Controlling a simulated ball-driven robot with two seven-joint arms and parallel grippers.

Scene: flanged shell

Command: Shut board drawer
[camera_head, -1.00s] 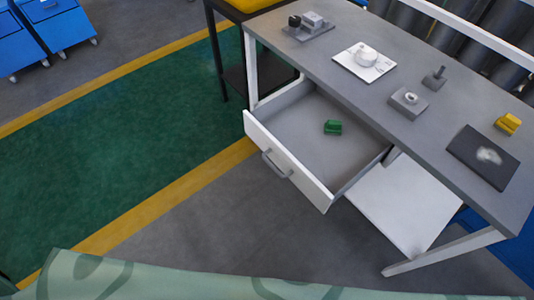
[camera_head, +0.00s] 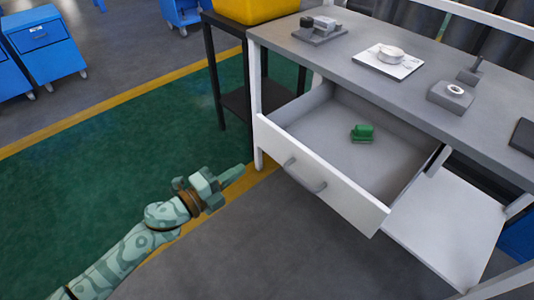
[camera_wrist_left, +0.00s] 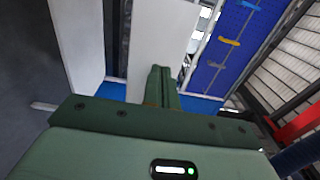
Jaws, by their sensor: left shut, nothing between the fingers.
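The white-fronted drawer (camera_head: 337,196) under the grey workbench is pulled well out. Its front carries a grey bar handle (camera_head: 304,176). A small green object (camera_head: 362,133) lies on the drawer floor. My left gripper (camera_head: 236,174) is in front of the bench, to the left of the drawer front and apart from the handle. Its fingers are shut and empty. In the left wrist view the shut fingers (camera_wrist_left: 161,85) point at white panels that I cannot firmly place. My right gripper is not in view.
The workbench top (camera_head: 400,75) holds a grey block with a ring (camera_head: 451,94), a white plate with a round part (camera_head: 387,58) and a grey fixture (camera_head: 319,30). A black stand with a yellow bin (camera_head: 250,10) is left of it. Blue cabinets (camera_head: 45,45) stand far left.

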